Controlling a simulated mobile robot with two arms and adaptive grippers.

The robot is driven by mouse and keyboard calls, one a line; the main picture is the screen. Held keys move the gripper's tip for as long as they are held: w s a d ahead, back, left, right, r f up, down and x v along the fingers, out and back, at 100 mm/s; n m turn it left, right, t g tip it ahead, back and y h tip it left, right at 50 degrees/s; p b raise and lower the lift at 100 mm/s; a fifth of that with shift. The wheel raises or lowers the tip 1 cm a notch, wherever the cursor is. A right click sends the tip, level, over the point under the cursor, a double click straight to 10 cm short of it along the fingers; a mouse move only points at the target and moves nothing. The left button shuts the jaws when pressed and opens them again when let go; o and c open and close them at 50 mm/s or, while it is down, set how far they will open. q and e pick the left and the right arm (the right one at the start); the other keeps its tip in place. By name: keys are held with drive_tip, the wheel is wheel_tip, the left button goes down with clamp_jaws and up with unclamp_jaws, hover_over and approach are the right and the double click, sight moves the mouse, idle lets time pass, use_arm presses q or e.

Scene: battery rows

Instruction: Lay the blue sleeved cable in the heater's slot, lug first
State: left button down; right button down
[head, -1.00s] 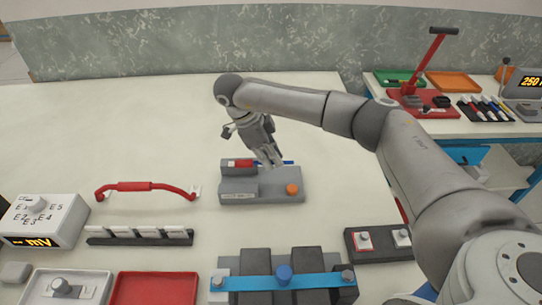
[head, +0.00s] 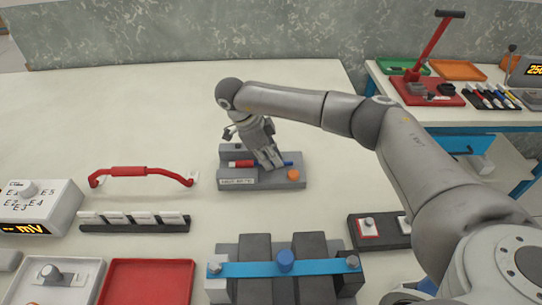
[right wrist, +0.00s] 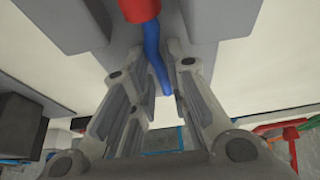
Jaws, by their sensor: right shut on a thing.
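The heater (head: 265,182) is a grey block with an orange knob and a front label, near the table's middle. The cable's blue part (head: 288,162) sticks out right of my right gripper (head: 271,163), and its red sleeve (head: 242,163) lies to the left, along the slot between the heater's raised back and front parts. My right gripper is shut on the cable. In the right wrist view, the blue cable (right wrist: 153,50) runs between the fingers to the red sleeve (right wrist: 138,9). The lug is not discernible, and I cannot tell whether the cable touches the slot floor. My left gripper is out of view.
A red handle (head: 140,172) and a dark rack of white pieces (head: 134,222) lie left. A meter box (head: 38,207) stands far left. A blue-barred fixture (head: 285,268) and a red tray (head: 150,285) are in front. The table behind the heater is clear.

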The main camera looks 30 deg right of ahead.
drive_tip(key=c, duration=1.3)
unclamp_jaws()
drive_tip(key=v, duration=1.2)
